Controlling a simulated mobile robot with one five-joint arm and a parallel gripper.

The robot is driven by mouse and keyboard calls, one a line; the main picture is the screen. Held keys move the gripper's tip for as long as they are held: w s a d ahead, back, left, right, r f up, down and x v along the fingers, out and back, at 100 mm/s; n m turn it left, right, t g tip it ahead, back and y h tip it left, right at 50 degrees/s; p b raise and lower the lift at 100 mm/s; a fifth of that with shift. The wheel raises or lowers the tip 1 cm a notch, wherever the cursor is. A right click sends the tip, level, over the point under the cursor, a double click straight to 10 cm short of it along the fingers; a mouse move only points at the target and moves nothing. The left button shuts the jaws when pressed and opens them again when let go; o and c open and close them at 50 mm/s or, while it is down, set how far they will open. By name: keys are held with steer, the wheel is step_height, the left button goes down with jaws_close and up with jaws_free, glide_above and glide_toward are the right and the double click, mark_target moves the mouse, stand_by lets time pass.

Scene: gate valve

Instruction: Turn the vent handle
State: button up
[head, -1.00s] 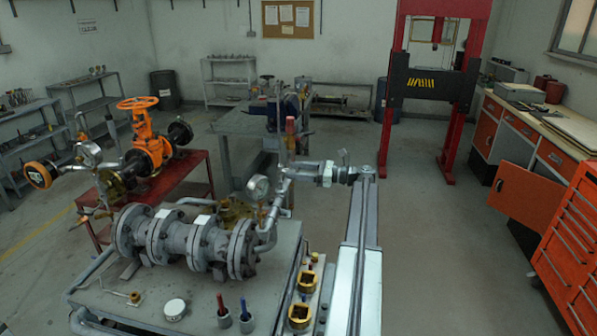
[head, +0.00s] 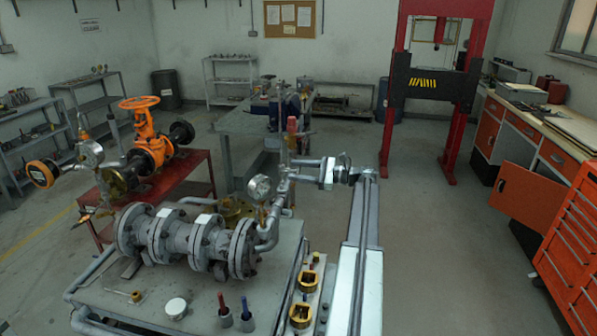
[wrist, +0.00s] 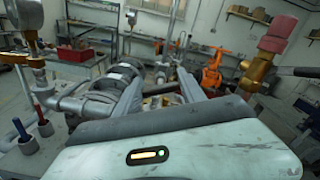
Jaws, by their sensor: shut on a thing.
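My gripper (head: 312,170) reaches left from the end of my arm to the pipework behind the pressure gauge (head: 260,188). In the wrist view its two grey fingers run forward, and the gripper (wrist: 167,78) is shut on a small part at their far ends. I take this part to be the vent handle; it is mostly hidden and its angle cannot be told. A red-topped upright fitting (head: 291,124) stands just above the fingers in the head view. In the wrist view this fitting (wrist: 280,25) has a brass body and leans at the right, outside the jaws.
The flanged grey pipe (head: 185,240) lies on the bench, left of my arm. Brass pieces (head: 301,315) and red and blue handled tools (head: 244,308) stand near the front. An orange valve (head: 150,145) is on the red stand behind.

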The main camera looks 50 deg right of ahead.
steer(key=n, duration=0.6)
steer(key=shift+a+f, duration=0.1)
steer(key=n, duration=0.5)
steer(key=shift+f, duration=0.1)
steer(key=shift+n, duration=0.5)
steer(key=o, duration=1.4)
steer(key=shift+c, duration=0.2)
steer(key=shift+s, duration=0.1)
